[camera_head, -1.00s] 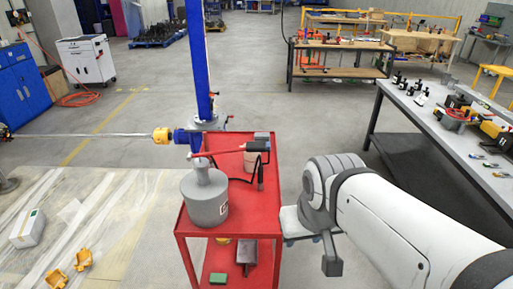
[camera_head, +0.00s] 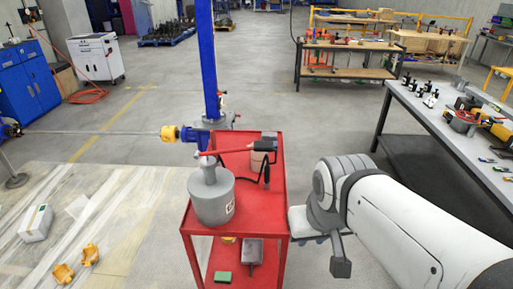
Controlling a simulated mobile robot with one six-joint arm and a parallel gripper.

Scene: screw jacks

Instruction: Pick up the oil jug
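The oil jug is most likely the grey, round-bodied vessel (camera_head: 212,201) with a narrow neck and a small label. It stands upright on the near left part of the red cart's top (camera_head: 262,214). My white arm comes in from the lower right. My gripper (camera_head: 340,262) hangs at the arm's end, to the right of the cart, apart from the jug. Only one dark finger-like part shows clearly, so its opening cannot be told. Nothing is seen held in it.
A red-handled tool with a black hose (camera_head: 247,148) and a beige container (camera_head: 258,160) are behind the jug. A blue post (camera_head: 208,60) rises beyond the cart. A grey workbench (camera_head: 450,130) stands at right. Open floor lies between cart and bench.

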